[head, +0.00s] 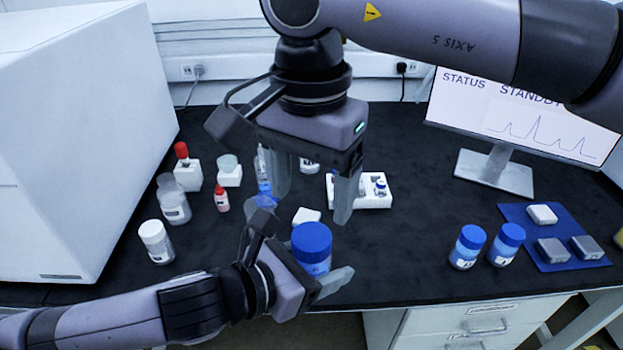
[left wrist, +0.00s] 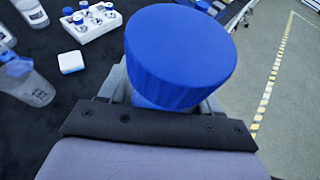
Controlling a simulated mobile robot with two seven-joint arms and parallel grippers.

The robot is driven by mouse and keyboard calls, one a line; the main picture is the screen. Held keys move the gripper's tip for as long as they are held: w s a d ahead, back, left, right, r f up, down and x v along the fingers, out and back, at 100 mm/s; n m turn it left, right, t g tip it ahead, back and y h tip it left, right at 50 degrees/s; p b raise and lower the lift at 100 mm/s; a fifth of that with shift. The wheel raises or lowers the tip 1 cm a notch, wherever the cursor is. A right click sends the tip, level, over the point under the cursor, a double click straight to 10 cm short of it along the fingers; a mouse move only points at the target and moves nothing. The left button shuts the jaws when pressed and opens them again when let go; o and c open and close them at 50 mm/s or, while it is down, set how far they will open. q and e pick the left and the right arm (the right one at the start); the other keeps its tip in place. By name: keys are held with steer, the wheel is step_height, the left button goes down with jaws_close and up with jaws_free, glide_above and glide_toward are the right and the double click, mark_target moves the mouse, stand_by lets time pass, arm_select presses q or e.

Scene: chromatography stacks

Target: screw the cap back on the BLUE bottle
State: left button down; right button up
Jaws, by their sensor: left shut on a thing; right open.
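The blue bottle (head: 318,268) stands upright in my left gripper (head: 335,283), near the front edge of the bench. A wide blue ribbed cap (head: 311,237) sits on its top. The cap also shows large in the left wrist view (left wrist: 178,60), where it hides most of the bottle. I cannot tell whether the cap is screwed tight. My left gripper is shut on the bottle below the cap. My right gripper (head: 315,192) is open and empty, pointing down, above and behind the cap and apart from it.
Two other blue-capped bottles (head: 468,247) stand right, beside a blue mat (head: 537,239) with small blocks. A white vial rack (head: 378,201) and white block (head: 306,215) lie behind. Several bottles, including a white-capped one (head: 155,242), stand left. A monitor (head: 520,112) stands back right.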

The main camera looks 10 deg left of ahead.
mark_target(312, 236)
steer(key=shift+r+n, duration=0.3)
steer(key=shift+n, duration=0.7)
steer(key=shift+f, duration=0.1)
steer(key=shift+f, duration=3.95)
steer(key=c, duration=1.1)
steer(key=m, duration=1.3)
